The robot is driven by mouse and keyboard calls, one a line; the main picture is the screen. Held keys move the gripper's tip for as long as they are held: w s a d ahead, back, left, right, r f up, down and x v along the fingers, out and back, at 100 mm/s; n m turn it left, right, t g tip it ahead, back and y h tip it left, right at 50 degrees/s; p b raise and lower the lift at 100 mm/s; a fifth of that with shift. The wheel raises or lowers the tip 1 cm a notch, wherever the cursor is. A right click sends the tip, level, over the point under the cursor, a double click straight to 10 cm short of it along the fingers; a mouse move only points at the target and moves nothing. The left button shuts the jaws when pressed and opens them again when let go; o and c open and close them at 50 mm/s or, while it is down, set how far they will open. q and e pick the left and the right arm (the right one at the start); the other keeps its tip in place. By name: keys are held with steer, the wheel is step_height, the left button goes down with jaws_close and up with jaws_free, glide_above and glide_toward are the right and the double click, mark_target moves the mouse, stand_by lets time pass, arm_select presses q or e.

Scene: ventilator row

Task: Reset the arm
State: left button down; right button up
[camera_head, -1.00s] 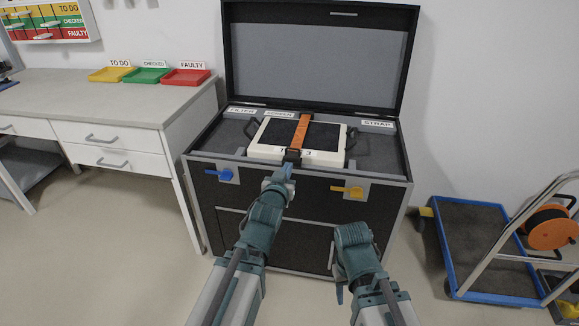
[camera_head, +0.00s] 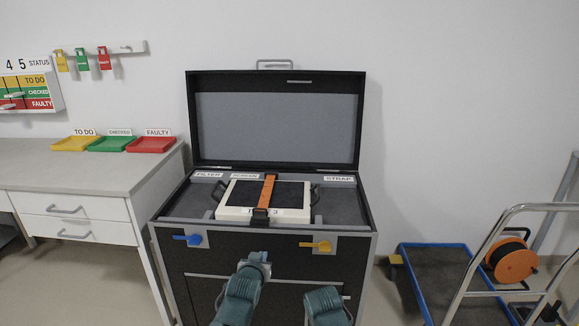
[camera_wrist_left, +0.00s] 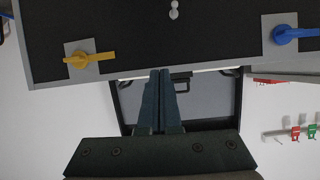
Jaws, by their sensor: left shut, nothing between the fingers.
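My left gripper (camera_head: 258,262) is in front of the black case (camera_head: 215,262), below its top edge and between the blue latch (camera_head: 187,239) and the yellow latch (camera_head: 316,246). In the left wrist view its two fingers (camera_wrist_left: 160,78) are together with nothing between them, apart from the case front. Part of my right arm shows at the bottom of the head view; its gripper is out of sight. The open case holds a white-framed unit (camera_head: 234,213) with an orange strap (camera_head: 268,188) over it and a dark buckle at its front.
The case lid (camera_head: 277,128) stands open against the wall. A desk (camera_head: 60,180) with yellow, green and red trays is at the left. A blue trolley (camera_head: 440,280) and an orange cable reel (camera_head: 516,262) stand at the right. Floor shows between case and trolley.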

arm_select(q)
steer(key=s+d+f+m+g+y, duration=0.1)
steer(key=s+d+f+g, duration=0.1)
steer(key=s+f+g, duration=0.35)
steer(key=s+d+f+m+g, duration=0.1)
steer(key=s+d+f+g, duration=0.15)
steer(key=s, duration=0.65)
steer(key=s+d+f+m+g+y, duration=0.1)
steer(key=s+d+f+g, duration=0.1)
steer(key=s+f+g, duration=0.45)
step_height(320, 180, up, 31)
steer(key=s+t+p, duration=0.1)
steer(key=p, duration=2.8)
steer(key=shift+s, duration=0.35)
steer(key=shift+f, duration=0.15)
